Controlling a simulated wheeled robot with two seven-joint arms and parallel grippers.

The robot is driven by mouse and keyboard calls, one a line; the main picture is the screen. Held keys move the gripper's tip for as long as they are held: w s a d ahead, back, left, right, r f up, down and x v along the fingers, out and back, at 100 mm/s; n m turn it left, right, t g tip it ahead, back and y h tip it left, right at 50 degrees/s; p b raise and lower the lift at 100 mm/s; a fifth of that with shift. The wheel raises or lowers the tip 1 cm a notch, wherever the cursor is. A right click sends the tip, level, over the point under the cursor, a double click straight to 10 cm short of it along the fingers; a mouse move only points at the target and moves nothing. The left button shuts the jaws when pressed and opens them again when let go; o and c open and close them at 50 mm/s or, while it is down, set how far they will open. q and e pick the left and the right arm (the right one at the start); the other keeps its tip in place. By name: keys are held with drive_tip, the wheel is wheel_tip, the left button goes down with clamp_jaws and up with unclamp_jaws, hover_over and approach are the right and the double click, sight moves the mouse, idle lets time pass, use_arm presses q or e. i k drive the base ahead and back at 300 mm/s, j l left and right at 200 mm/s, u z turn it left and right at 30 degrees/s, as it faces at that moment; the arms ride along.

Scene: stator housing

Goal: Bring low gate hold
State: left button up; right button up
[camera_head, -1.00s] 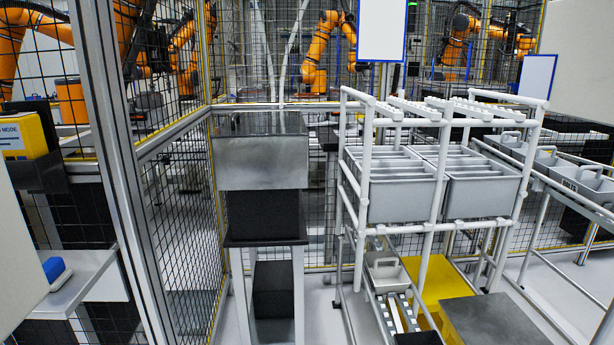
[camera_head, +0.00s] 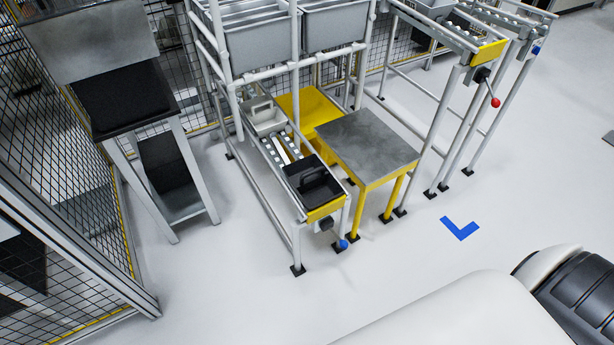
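The low sloping roller lane (camera_head: 281,154) stands at the foot of the grey pipe rack. A black bin (camera_head: 313,186) sits at its front end, and a grey bin (camera_head: 264,117) sits farther back on the lane. A yellow end plate (camera_head: 325,209) crosses the lane's front, below the black bin. A small dark fitting (camera_head: 325,225) and a blue knob (camera_head: 343,244) are under it. How the fitting connects to the plate is too small to tell. Neither gripper is in view.
A grey-topped yellow table (camera_head: 366,146) stands right of the lane. Farther right, a higher lane has a yellow end plate (camera_head: 489,52) and red knob (camera_head: 495,102). A stand (camera_head: 127,96) is at left. Open floor with a blue corner mark (camera_head: 461,229) lies in front.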

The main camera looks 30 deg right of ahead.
sight(343, 244)
drive_tip(key=k+l+z, duration=0.1)
drive_tip(key=l+z, duration=0.5)
drive_tip(key=z, duration=0.25)
